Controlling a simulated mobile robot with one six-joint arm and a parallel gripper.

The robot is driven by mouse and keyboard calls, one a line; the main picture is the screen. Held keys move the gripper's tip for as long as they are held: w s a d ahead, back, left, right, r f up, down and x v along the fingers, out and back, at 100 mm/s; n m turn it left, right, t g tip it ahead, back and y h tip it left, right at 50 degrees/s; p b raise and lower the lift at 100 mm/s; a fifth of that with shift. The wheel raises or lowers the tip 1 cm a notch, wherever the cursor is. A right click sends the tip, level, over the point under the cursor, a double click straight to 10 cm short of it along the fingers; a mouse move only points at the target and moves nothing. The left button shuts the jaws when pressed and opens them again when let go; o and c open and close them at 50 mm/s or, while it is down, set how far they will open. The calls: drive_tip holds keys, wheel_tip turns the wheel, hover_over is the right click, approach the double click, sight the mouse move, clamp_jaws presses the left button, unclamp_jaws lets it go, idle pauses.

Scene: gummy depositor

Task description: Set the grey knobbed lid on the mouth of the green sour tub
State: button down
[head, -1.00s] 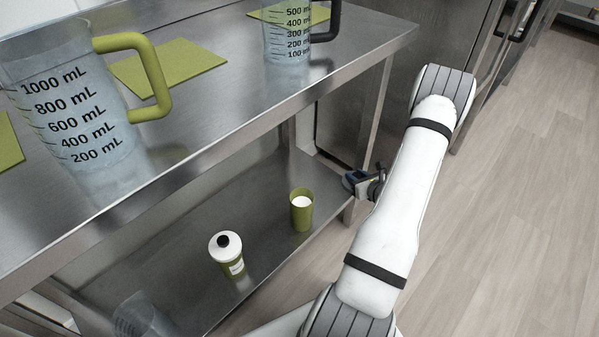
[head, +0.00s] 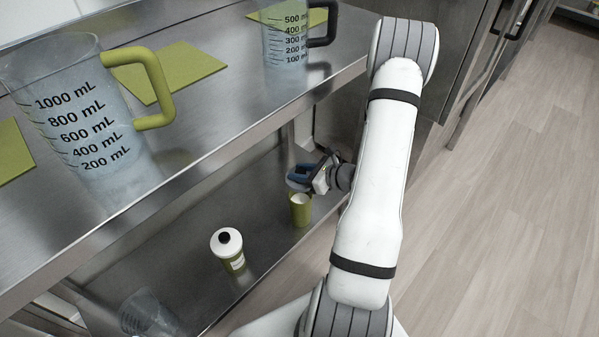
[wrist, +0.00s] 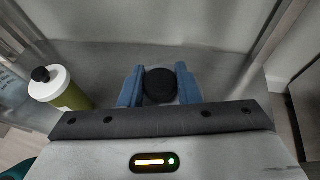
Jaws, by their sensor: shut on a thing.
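The green sour tub (head: 300,213) stands open on the lower steel shelf, with white showing at its mouth. My gripper (head: 299,176) is just above the tub's mouth in the head view. Its blue fingers are shut on the dark knob of the lid (wrist: 160,86), seen between the fingertips in the wrist view. The grey lid disc (head: 297,187) shows only as a thin edge under the fingers in the head view. It looks slightly above the rim, but I cannot tell whether they touch. In the wrist view the tub is hidden below the lid and fingers.
A second green tub (head: 229,251) with a white black-knobbed lid stands to the left on the same shelf; it also shows in the wrist view (wrist: 62,89). A clear vessel (head: 146,314) is at the shelf's near end. The upper counter (head: 225,118) overhangs, carrying measuring jugs.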

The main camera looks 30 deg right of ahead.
sight(301, 185)
drive_tip(key=shift+f+b, duration=2.65)
drive_tip(key=shift+f, duration=0.45)
drive_tip(key=shift+f, duration=0.1)
drive_tip(key=shift+f+b, duration=0.4)
drive_tip(key=c, duration=1)
unclamp_jaws()
drive_tip(key=p+v, duration=0.2)
drive_tip(key=v, duration=0.6)
drive_tip(key=shift+p, duration=0.35)
